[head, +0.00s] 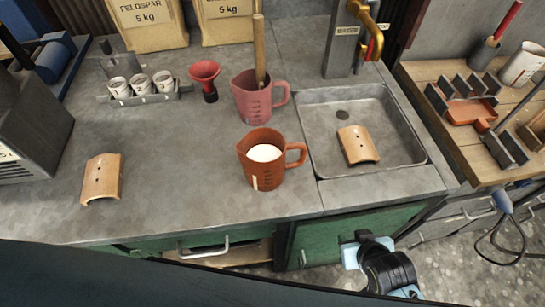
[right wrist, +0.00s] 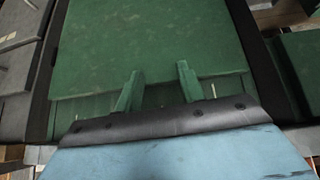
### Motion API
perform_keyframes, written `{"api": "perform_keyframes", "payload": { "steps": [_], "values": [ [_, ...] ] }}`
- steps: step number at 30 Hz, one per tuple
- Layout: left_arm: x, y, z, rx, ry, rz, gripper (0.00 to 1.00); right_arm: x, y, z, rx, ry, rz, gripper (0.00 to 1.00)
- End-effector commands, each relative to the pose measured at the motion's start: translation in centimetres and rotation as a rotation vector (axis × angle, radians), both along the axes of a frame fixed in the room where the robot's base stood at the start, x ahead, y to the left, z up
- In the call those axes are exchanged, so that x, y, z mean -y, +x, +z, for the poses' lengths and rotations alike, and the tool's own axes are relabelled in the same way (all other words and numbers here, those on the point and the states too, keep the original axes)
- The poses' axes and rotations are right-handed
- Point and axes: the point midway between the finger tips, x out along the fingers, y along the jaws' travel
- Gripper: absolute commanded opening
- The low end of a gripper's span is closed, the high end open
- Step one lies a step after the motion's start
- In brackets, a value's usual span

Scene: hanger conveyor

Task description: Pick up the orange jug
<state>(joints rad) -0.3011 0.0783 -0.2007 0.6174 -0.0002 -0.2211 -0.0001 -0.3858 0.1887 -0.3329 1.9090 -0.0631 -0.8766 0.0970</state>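The orange jug (head: 262,177) stands upright on the grey worktop, just left of the sink. It has white contents, and its handle points right. A pinkish-red jug (head: 252,106) with a wooden handle standing in it is close behind. My right gripper (head: 362,243) is low in front of the green cabinet, below and to the right of the orange jug, not touching it. In the right wrist view its two fingers (right wrist: 158,82) are apart with nothing between them, facing a green panel. My left gripper is in neither view.
The sink (head: 395,160) holds a curved tan piece (head: 358,145); a similar one (head: 102,178) lies at left on the worktop. A red funnel (head: 205,71) and a rack of cups (head: 143,97) stand behind. The worktop's front edge and green cabinet door (head: 325,243) are near my right gripper.

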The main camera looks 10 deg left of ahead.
Motion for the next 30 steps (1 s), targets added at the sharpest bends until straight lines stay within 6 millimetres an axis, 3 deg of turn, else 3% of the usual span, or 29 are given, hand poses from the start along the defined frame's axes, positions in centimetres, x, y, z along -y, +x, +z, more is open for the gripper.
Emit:
{"api": "perform_keyframes", "payload": {
  "steps": [1, 3, 10, 12, 18, 21, 30],
  "values": [
    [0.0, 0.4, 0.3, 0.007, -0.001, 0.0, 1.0, -0.6, 0.5, 3.4, 0.04, 0.016, 0.007, 0.39],
    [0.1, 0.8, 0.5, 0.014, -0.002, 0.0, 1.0, -1.2, 0.8, 6.8, 0.077, 0.031, 0.011, 0.39],
    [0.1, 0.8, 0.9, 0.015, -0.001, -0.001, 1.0, -2.5, 0.6, 16.1, 0.186, 0.084, 0.028, 0.39],
    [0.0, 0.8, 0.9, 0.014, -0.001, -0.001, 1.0, -4.9, 1.5, 18.6, 0.293, 0.131, 0.085, 0.39],
    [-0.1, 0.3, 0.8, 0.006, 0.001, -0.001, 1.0, -8.9, 2.7, 21.0, 0.457, 0.224, 0.184, 0.39],
    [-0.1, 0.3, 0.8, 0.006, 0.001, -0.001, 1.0, -10.0, 2.9, 21.5, 0.495, 0.249, 0.212, 0.39],
    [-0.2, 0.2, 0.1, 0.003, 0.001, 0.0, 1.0, -12.6, 7.1, 19.8, 0.509, 0.259, 0.219, 0.39]
  ]
}}
